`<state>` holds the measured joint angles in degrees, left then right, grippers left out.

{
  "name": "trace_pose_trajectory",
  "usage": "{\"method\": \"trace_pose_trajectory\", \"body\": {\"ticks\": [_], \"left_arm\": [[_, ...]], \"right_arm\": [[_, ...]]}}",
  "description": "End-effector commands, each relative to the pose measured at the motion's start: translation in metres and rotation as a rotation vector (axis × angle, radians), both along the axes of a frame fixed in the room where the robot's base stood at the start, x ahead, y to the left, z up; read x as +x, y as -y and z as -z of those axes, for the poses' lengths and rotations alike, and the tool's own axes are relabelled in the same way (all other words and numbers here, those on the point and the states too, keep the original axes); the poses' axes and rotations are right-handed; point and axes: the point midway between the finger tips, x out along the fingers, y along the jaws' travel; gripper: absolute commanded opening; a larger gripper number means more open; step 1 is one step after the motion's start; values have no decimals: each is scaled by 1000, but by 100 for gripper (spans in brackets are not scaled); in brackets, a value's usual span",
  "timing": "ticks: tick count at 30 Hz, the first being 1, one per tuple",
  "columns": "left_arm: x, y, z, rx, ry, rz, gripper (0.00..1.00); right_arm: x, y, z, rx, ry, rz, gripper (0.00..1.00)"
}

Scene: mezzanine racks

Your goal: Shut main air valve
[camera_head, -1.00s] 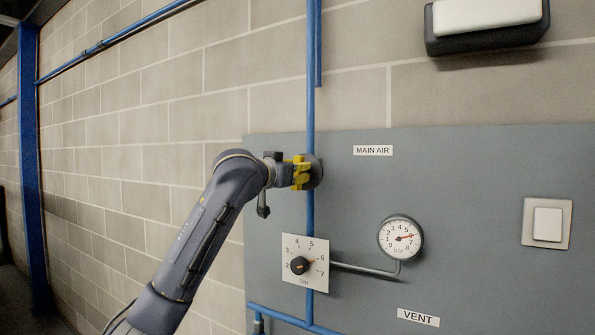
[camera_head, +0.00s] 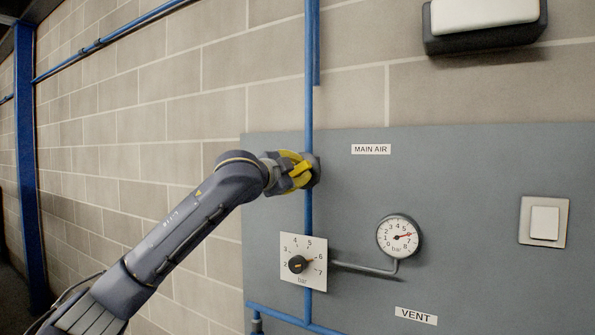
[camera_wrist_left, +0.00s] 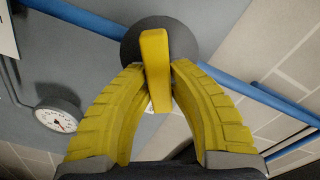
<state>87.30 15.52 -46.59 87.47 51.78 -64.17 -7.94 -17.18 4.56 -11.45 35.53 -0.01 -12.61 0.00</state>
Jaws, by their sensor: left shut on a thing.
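The main air valve is a dark round body (camera_wrist_left: 172,35) with a yellow bar handle (camera_wrist_left: 155,70), on the blue vertical pipe (camera_head: 309,105) beside the MAIN AIR label (camera_head: 371,149). My left gripper (camera_head: 303,168) reaches it from the left. In the left wrist view, its yellow ribbed fingers (camera_wrist_left: 160,72) are shut on the handle, one on each side. There the handle lies at a slant across the pipe, neither in line nor clearly square to it. The fingers partly hide the valve in the head view. My right gripper is not in view.
Below are a square regulator dial (camera_head: 299,262) with a black knob and a round pressure gauge (camera_head: 399,236), its needle near 6. A VENT label (camera_head: 416,316) and a white switch (camera_head: 544,221) sit on the grey panel (camera_head: 470,190). A lamp (camera_head: 485,20) hangs above.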

Motion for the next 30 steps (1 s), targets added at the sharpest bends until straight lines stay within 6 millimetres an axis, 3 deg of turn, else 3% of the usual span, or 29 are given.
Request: {"method": "trace_pose_trajectory", "body": {"ticks": [15,30], "left_arm": [[-1,0,3,351,204,-1,0],[-1,1,4,470,273,0,0]], "right_arm": [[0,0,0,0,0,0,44],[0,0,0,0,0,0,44]]}}
